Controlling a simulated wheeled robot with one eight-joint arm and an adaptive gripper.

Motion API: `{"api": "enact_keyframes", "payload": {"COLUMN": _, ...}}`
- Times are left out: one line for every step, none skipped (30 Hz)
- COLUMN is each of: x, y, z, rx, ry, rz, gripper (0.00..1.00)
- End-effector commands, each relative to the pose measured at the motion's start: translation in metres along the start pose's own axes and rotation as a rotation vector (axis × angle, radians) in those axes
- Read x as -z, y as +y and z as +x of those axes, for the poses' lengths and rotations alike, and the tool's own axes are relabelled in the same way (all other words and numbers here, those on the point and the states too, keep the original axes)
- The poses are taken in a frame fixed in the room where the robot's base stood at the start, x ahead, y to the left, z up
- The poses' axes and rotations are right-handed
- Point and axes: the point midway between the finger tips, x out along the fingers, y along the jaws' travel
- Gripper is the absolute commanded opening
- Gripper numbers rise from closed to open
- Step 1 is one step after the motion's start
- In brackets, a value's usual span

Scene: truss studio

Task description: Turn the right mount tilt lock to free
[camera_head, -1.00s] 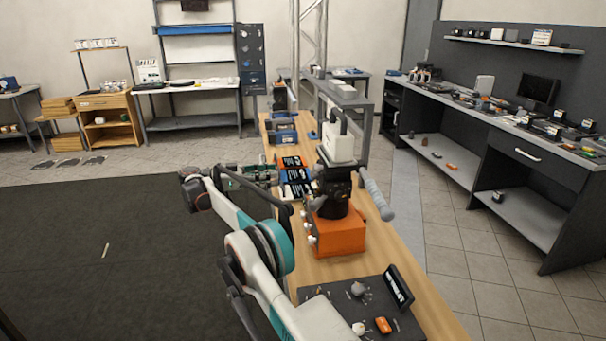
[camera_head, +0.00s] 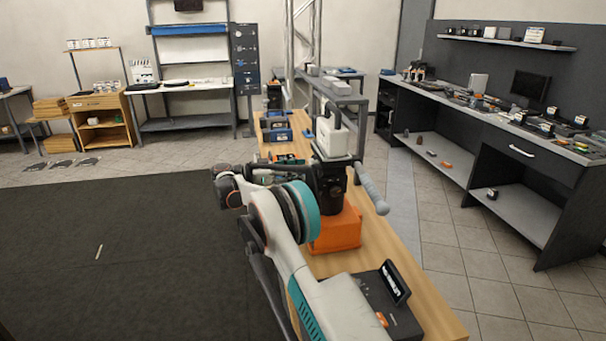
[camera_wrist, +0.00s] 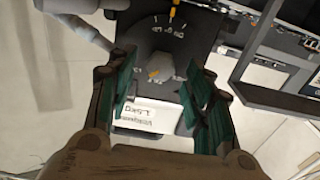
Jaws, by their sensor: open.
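In the head view, a mount with a black tilt head (camera_head: 333,185) stands on an orange base (camera_head: 338,232) and carries a white device (camera_head: 334,136). In the wrist view, a dark panel (camera_wrist: 205,22) bears curved scale markings and a small yellow pointer (camera_wrist: 173,10). A grey knob (camera_wrist: 178,66) with a yellow mark sits on the panel. My gripper (camera_wrist: 163,78) is open; its green-padded fingers appear on either side of the knob, with no contact visible. A white label (camera_wrist: 136,117) lies below the knob. In the head view, my arm hides my fingers.
A black control box (camera_head: 395,305) with a raised display stands at the bench's near end. The wooden bench (camera_head: 430,305) also holds blue items (camera_head: 276,132) farther back. A grey handle (camera_head: 372,188) sticks out right of the mount. Dark workbenches stand along the right wall.

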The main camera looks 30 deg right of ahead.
Motion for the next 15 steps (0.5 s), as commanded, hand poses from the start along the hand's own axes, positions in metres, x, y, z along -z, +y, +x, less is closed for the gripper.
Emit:
{"api": "enact_keyframes", "payload": {"x": -0.001, "y": 0.0, "z": 0.005, "rx": -0.001, "ry": 0.0, "rz": 0.0, "gripper": 0.47}}
{"api": "enact_keyframes", "payload": {"x": -0.001, "y": 0.0, "z": 0.007, "rx": 0.0, "ry": 0.0, "rz": 0.0, "gripper": 0.47}}
{"api": "enact_keyframes", "payload": {"x": -0.001, "y": 0.0, "z": 0.01, "rx": 0.0, "ry": 0.0, "rz": 0.0, "gripper": 0.47}}
{"api": "enact_keyframes", "payload": {"x": -0.001, "y": 0.0, "z": 0.012, "rx": 0.0, "ry": 0.0, "rz": 0.0, "gripper": 0.47}}
{"api": "enact_keyframes", "payload": {"x": 0.0, "y": 0.0, "z": 0.013, "rx": 0.001, "ry": 0.0, "rz": 0.0, "gripper": 0.47}}
{"api": "enact_keyframes", "payload": {"x": 0.0, "y": 0.0, "z": 0.014, "rx": 0.001, "ry": 0.0, "rz": 0.0, "gripper": 0.47}}
{"api": "enact_keyframes", "payload": {"x": 0.0, "y": 0.0, "z": 0.015, "rx": 0.001, "ry": 0.0, "rz": 0.0, "gripper": 0.47}}
{"api": "enact_keyframes", "payload": {"x": 0.0, "y": 0.0, "z": 0.015, "rx": 0.001, "ry": 0.0, "rz": 0.0, "gripper": 0.47}}
{"api": "enact_keyframes", "payload": {"x": 0.0, "y": 0.0, "z": 0.015, "rx": 0.001, "ry": 0.0, "rz": 0.0, "gripper": 0.47}}
{"api": "enact_keyframes", "payload": {"x": 0.0, "y": 0.0, "z": 0.015, "rx": 0.001, "ry": 0.0, "rz": 0.0, "gripper": 0.47}}
{"api": "enact_keyframes", "payload": {"x": 0.0, "y": 0.0, "z": 0.015, "rx": 0.001, "ry": 0.0, "rz": 0.0, "gripper": 0.47}}
{"api": "enact_keyframes", "payload": {"x": 0.0, "y": 0.0, "z": 0.015, "rx": 0.001, "ry": 0.0, "rz": 0.0, "gripper": 0.47}}
{"api": "enact_keyframes", "payload": {"x": 0.0, "y": 0.0, "z": 0.015, "rx": 0.001, "ry": 0.0, "rz": 0.0, "gripper": 0.47}}
{"api": "enact_keyframes", "payload": {"x": 0.0, "y": 0.0, "z": 0.015, "rx": 0.001, "ry": 0.0, "rz": 0.0, "gripper": 0.47}}
{"api": "enact_keyframes", "payload": {"x": 0.0, "y": 0.0, "z": 0.015, "rx": 0.001, "ry": 0.0, "rz": 0.0, "gripper": 0.42}}
